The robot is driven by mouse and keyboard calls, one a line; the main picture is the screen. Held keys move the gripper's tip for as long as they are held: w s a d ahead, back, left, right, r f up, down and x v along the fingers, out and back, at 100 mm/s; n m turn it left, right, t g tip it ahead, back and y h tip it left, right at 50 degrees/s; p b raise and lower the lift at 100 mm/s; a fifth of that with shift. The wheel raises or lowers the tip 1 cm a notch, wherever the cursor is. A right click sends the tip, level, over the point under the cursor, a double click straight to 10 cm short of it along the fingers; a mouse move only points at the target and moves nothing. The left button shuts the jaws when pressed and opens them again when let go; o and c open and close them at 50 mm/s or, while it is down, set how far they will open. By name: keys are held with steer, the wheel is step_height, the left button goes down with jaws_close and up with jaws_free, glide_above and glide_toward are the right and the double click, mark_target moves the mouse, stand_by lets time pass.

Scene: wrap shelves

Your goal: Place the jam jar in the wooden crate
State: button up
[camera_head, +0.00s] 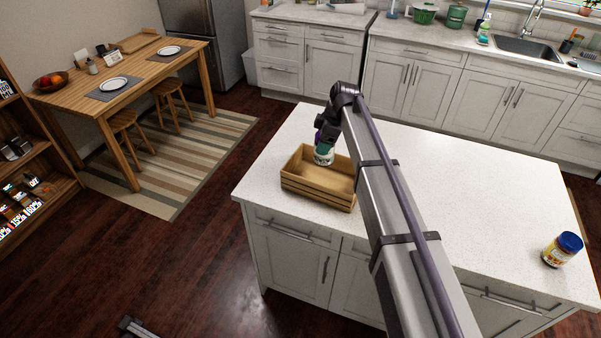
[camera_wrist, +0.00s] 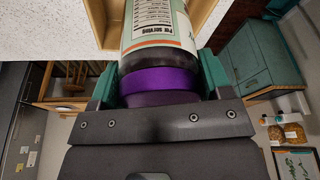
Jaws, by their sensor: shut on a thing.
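The jam jar (camera_head: 323,156), with a purple lid and a pale label, hangs below my gripper (camera_head: 321,143) in the head view. In the wrist view the jar (camera_wrist: 158,30) is large, and the fingers of my gripper (camera_wrist: 160,82) are shut on its purple lid from both sides. The wooden crate (camera_head: 312,193) sits on the left part of the island counter. The jar is at the crate's far side and overlaps its back wall in the picture. I cannot tell how far its base is above the crate floor. The visible crate floor is empty.
A jar with a blue lid (camera_head: 561,250) stands at the right end of the white island counter (camera_head: 470,190). The counter between it and the crate is largely clear beyond my arm. A dining table (camera_head: 140,70) and a striped rug (camera_head: 170,165) lie left.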

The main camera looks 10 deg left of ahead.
mark_target(324, 164)
steer(key=f+b, duration=0.4)
steer(key=d+f+b, duration=0.1)
steer(key=f+b, duration=0.1)
steer(key=shift+s, duration=0.15)
step_height(324, 164, down, 4)
steer(key=b, duration=0.4)
steer(key=shift+f+b, duration=0.1)
steer(key=shift+b, duration=0.2)
steer(key=shift+r+p, duration=0.3)
steer(key=shift+c, duration=0.5)
steer(key=shift+f, duration=0.25)
steer(key=o, duration=1.4)
steer(key=shift+c, duration=0.2)
steer(key=p+v, duration=1.1)
steer(key=v, duration=0.1)
steer(key=shift+r, duration=0.2)
